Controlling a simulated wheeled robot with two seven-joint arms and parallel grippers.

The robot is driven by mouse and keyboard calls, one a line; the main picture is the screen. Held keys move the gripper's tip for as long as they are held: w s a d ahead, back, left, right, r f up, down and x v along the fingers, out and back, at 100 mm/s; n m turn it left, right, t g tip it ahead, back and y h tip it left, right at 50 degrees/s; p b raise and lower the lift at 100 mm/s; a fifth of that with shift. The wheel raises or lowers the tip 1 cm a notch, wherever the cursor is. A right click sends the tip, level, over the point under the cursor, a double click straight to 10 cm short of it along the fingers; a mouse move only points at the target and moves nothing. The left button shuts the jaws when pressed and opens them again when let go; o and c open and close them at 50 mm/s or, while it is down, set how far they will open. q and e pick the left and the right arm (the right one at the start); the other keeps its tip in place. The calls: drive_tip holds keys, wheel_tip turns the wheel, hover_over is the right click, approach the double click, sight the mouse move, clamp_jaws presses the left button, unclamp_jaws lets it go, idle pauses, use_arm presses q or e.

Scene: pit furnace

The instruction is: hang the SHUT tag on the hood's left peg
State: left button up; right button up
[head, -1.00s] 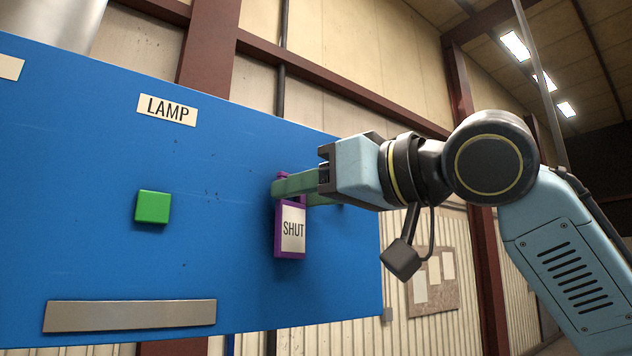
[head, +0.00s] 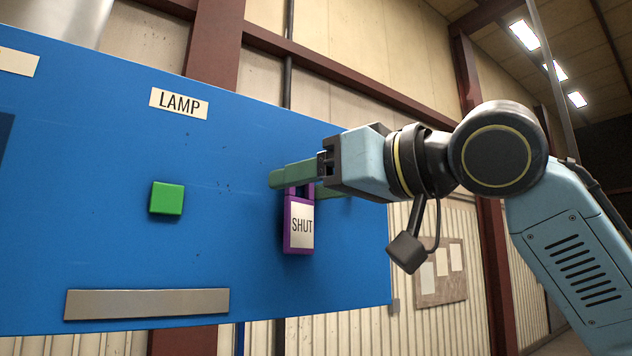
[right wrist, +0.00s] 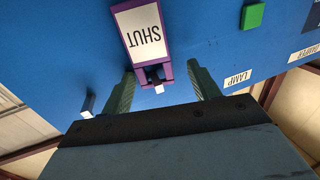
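The SHUT tag (head: 299,226) is a purple frame with a white label. It hangs upright against the blue hood panel (head: 110,245). In the right wrist view, the tag (right wrist: 143,30) shows upside down, and a small white peg tip (right wrist: 159,89) pokes out at its purple loop. The loop appears to be around that peg. My right gripper (head: 303,182) has green fingers on either side of the loop. In the right wrist view, the fingers (right wrist: 162,88) stand wide apart with gaps to the tag. My left gripper is not in view.
Another peg (right wrist: 88,104) with a white end stands bare on the panel in the right wrist view. A green button (head: 167,198) sits below the LAMP label (head: 179,103). A grey metal strip (head: 147,303) lies low on the panel.

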drive_tip(key=shift+w+d, duration=0.25)
drive_tip(key=shift+w, duration=0.05)
